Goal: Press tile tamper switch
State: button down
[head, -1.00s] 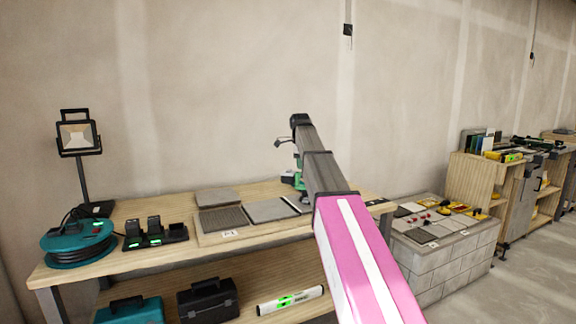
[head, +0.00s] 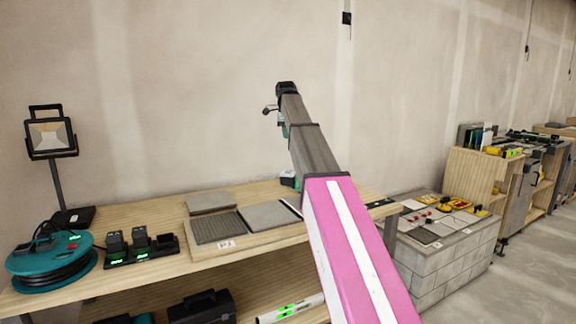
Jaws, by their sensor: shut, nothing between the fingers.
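In the head view my arm reaches up and away over the workbench (head: 150,212). A small part of my gripper (head: 283,128) shows at the left edge of the far arm section. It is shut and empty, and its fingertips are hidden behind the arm. A small dark and pale tool (head: 288,179) with a bit of green stands at the back of the bench, just left of my arm. It may be the tile tamper. My arm covers most of it, and I cannot make out a switch. My gripper appears above it in the picture.
Grey tiles (head: 270,216) lie on a board at the bench front. A charger with batteries (head: 140,250), a cable reel (head: 52,262) and a work lamp (head: 50,138) stand to the left. A block counter (head: 450,262) with small items stands right. The air above the bench is clear.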

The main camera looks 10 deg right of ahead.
aim_at(289, 170)
jog(key=f, duration=0.4)
jog(key=w+f, duration=0.1)
jog(key=f, duration=0.9)
jog(key=shift+w+d, duration=0.35)
jog(key=shift+d, duration=0.05)
jog(key=shift+w+f, duration=0.1)
jog(key=shift+f, duration=0.05)
jog(key=shift+s+a+r, duration=0.2)
jog(key=shift+s+a, duration=0.1)
jog(key=shift+s, duration=0.4)
